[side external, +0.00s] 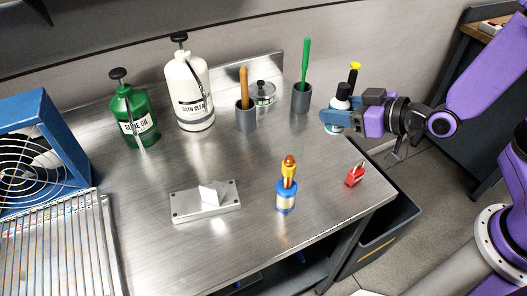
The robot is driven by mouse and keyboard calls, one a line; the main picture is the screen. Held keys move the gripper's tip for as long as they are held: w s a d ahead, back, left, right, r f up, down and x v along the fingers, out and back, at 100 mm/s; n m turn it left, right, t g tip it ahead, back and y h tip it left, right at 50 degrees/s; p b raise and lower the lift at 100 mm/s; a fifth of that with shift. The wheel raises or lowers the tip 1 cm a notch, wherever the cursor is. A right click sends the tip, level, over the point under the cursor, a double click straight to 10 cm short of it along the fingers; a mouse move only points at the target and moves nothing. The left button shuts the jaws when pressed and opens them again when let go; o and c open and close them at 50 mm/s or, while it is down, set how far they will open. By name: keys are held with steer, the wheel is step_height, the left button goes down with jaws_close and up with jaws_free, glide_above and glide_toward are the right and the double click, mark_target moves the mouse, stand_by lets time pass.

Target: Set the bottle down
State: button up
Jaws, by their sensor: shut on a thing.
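My gripper (338,118) is at the right side of the metal table, shut on a white bottle (341,103) with a black cap. The blue fingers cover the bottle's middle, and a little of its lower end shows below them. The bottle looks upright. It is close to the table's right edge; whether its base touches the tabletop I cannot tell. The metal table (240,258) spreads to the left of my gripper.
A grey cup (301,98) with a green-handled tool stands just left of my gripper. A metal plate (206,202) lies left. The tabletop between them is clear.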

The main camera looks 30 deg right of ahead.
steer(key=shift+n, duration=0.3)
steer(key=w+a+f, duration=0.3)
steer(key=a, duration=0.1)
steer(key=w+a+f, duration=0.3)
steer(key=w+a, duration=0.1)
steer(key=w+a+f, duration=0.3)
steer(key=a, duration=0.1)
steer(key=shift+w+f, duration=0.1)
steer(key=shift+w, duration=0.3)
steer(key=shift+w+f, duration=0.15)
steer(key=shift+f, duration=0.05)
steer(key=shift+w+a+f+y, duration=0.1)
steer(key=shift+f+y, duration=0.2)
steer(key=shift+f, duration=1.35)
steer(key=shift+f, duration=0.15)
steer(key=o, duration=1.1)
steer(key=shift+c, duration=0.2)
